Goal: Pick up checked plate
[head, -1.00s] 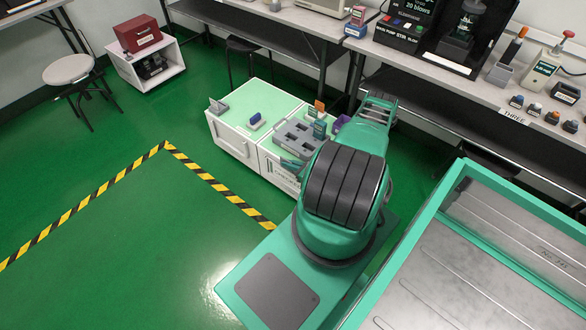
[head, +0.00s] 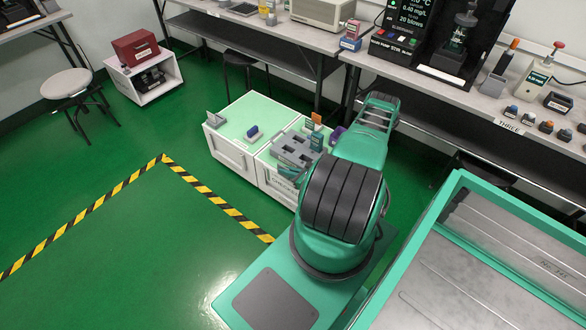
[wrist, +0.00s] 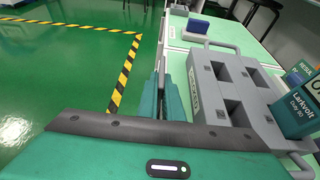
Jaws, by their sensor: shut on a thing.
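In the head view my arm hides most of the gripper.
The grey rack (wrist: 240,97) with square openings sits on the cabinet's green top. A teal box (wrist: 302,105) stands on its right part and a blue block (wrist: 194,26) lies beyond. Yellow-black floor tape (head: 110,193) borders open green floor at left. Benches stand behind.

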